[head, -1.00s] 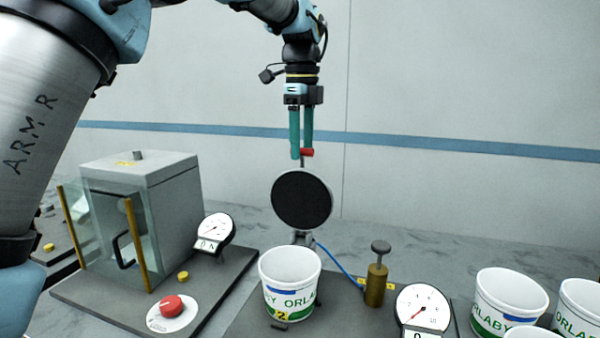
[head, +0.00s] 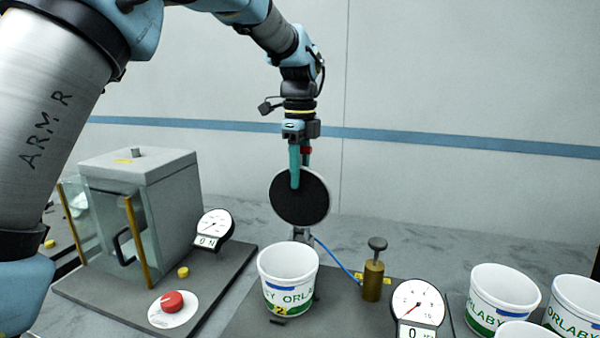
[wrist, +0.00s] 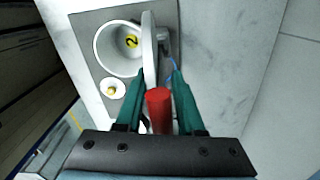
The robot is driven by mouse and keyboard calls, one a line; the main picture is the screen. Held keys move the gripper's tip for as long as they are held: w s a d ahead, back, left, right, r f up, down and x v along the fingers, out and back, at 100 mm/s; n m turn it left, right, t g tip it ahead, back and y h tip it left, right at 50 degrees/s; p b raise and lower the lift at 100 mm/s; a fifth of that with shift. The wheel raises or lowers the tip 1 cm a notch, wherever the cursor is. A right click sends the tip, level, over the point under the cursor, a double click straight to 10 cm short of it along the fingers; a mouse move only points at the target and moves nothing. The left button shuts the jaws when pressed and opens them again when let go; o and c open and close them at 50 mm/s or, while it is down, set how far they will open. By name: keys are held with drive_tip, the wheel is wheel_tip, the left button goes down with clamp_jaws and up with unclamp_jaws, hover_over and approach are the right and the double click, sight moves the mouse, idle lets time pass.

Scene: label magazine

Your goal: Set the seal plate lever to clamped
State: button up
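The seal plate (head: 299,197) is a round black-faced disc with a pale rim, standing upright behind a white tub (head: 288,280) marked 2. Its lever has a red handle (head: 307,150), partly hidden behind my gripper (head: 298,182) in the head view. My gripper points down with its teal fingers open; one finger overlaps the disc's upper part. In the wrist view the red handle (wrist: 158,108) lies between the two fingers, with small gaps at its sides. The plate shows edge-on (wrist: 149,50) between the fingertips, beside the tub (wrist: 118,48).
A grey cabinet with a glass front (head: 150,205), a red button (head: 172,301) and a dial (head: 213,228) stand left. A brass plunger (head: 373,280) and another dial (head: 418,306) stand right of the tub. Several more tubs (head: 500,295) fill the right front.

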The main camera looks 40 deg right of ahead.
drive_tip(key=shift+r, duration=0.1)
clamp_jaws()
drive_tip(key=shift+d+r, duration=0.1)
idle(0.8)
